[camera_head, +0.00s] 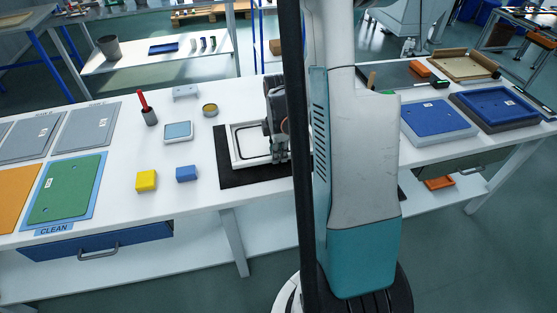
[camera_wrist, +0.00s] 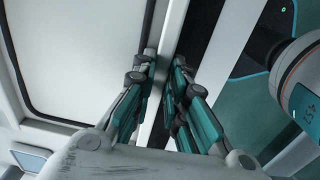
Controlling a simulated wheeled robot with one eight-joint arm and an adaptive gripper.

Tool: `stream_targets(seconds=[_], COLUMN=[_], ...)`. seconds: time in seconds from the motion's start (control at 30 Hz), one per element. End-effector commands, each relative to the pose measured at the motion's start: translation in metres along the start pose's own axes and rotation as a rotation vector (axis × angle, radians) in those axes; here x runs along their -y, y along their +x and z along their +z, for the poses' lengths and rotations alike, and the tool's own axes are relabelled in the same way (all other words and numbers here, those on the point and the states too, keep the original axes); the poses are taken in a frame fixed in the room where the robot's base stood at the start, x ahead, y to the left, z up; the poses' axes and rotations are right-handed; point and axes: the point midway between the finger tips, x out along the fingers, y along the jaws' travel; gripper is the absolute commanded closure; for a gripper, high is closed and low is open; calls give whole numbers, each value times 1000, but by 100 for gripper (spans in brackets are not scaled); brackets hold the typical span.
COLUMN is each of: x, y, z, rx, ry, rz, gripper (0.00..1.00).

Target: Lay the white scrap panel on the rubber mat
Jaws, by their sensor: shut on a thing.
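The white panel (camera_head: 250,143), with a dark rounded outline near its edge, is over the black mat (camera_head: 236,178) left of my arm. It fills the upper left of the wrist view (camera_wrist: 90,50). My gripper (camera_head: 279,150) is at the panel's right side. In the wrist view its fingers (camera_wrist: 164,72) are closed on the panel's edge strip. The panel looks roughly level; I cannot tell whether it touches the mat. My arm and a dark post hide the mat's right part.
A yellow block (camera_head: 146,181), a blue block (camera_head: 186,174) and a small blue-topped device (camera_head: 178,131) stand left of the mat. A green panel (camera_head: 66,188) lies farther left. Blue panels (camera_head: 437,117) lie at the right. Bare white table lies between the blocks and mat.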

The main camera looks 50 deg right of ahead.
Motion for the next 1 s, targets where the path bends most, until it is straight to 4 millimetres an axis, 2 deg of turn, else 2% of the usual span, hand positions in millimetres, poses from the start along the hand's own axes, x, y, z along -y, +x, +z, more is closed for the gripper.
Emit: stream_targets(seconds=[0.03, 0.13, 0.5, 0.53, 0.6, 1.0], x=[-1, 0, 0, 0, 0, 0], y=[11, 24, 27, 27, 26, 23], z=[0, 0, 0, 0, 0, 0], rx=[0, 0, 0, 0, 0, 0], ry=[0, 0, 0, 0, 0, 0], rz=[1, 1, 1, 0, 0, 0], gripper=[100, 100, 100, 82, 67, 67])
